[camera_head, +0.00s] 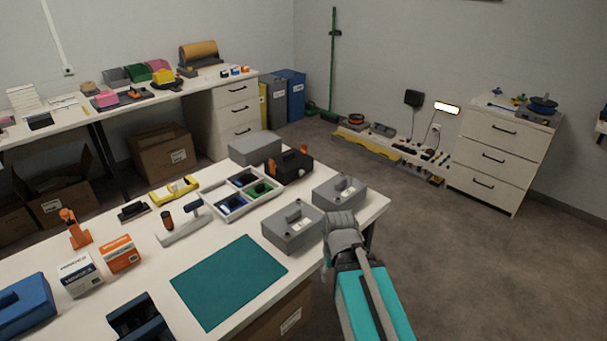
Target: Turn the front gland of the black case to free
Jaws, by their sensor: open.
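The black case (291,168) stands on the white table near its far edge, beside a divided tray. Small orange parts show on it, one at its top right and one at its left side. I cannot tell which of them is the front gland or how it is turned. My gripper (340,220) is at the table's right edge, nearer the camera than the case and apart from it. It looks close to two grey boxes, one on its left (292,234) and one behind it (339,192). Its fingertips are hard to make out, and I see nothing held.
The divided tray (219,204) with blue and green contents is left of the case. A plain grey box (254,148) stands behind it. A teal mat (229,285) lies bare at the front. The floor (470,270) right of the table is clear.

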